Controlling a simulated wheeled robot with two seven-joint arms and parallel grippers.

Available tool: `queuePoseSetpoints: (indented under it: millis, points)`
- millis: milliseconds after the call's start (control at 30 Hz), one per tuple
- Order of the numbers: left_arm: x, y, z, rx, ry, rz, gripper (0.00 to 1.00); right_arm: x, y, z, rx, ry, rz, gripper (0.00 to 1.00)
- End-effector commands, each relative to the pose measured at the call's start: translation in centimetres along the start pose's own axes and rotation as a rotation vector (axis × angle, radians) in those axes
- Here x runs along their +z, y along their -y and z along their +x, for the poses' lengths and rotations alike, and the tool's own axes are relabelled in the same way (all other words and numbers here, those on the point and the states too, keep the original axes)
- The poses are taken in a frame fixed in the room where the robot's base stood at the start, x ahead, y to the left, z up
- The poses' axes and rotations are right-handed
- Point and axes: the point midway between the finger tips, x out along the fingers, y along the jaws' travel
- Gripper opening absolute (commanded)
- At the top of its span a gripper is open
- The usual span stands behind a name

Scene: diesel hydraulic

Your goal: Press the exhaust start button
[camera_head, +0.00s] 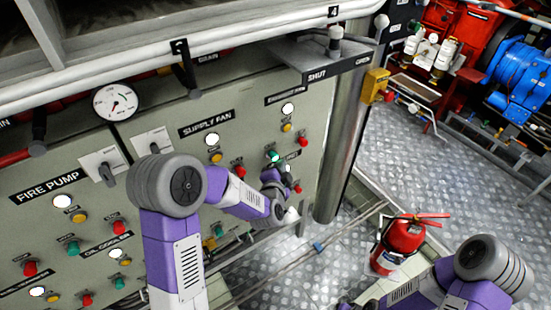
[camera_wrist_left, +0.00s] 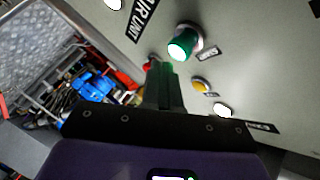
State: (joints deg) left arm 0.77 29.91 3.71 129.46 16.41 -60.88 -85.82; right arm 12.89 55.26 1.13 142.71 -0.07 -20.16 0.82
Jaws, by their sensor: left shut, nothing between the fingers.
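The green exhaust start button (camera_head: 272,155) is on the grey panel under the exhaust fan label (camera_head: 286,95). In the left wrist view it is the large green button (camera_wrist_left: 184,43), with a small label beside it. My left gripper (camera_head: 274,167) is at the panel, close by this button. In the wrist view its fingers (camera_wrist_left: 163,72) are shut and empty, with their tips just below and left of the green button. I cannot tell whether they touch it. My right arm is at the lower right of the head view; its fingers are not visible.
A red button (camera_head: 303,142), a yellow button (camera_head: 286,127) and a white lamp (camera_head: 288,109) are close to the green button. A metal post (camera_head: 345,150) stands right of the panel. A red fire extinguisher (camera_head: 398,243) stands on the floor near my right arm.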

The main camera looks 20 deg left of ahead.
Motion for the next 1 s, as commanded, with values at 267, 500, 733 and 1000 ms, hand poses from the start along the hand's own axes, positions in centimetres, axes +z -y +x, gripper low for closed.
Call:
queuePoseSetpoints:
  millis: [267,500,733,1000]
  points:
    - [-0.3,-0.2,-0.3,0.001,-0.001,0.0,0.0,0.0,0.0,0.0,0.0,0.0,0.0,0.21]
    - [-1.5,-1.5,-2.0,0.003,-0.003,0.001,0.0,0.0,-0.1,0.2,0.0,0.0,0.0,0.21]
    - [-2.5,-2.5,-3.3,0.002,-0.001,0.001,0.0,0.0,-0.1,0.3,0.0,0.0,0.0,0.21]
    - [-2.5,-2.5,-3.5,0.0,0.0,0.0,0.0,0.0,-0.1,0.3,0.0,0.0,0.0,0.21]
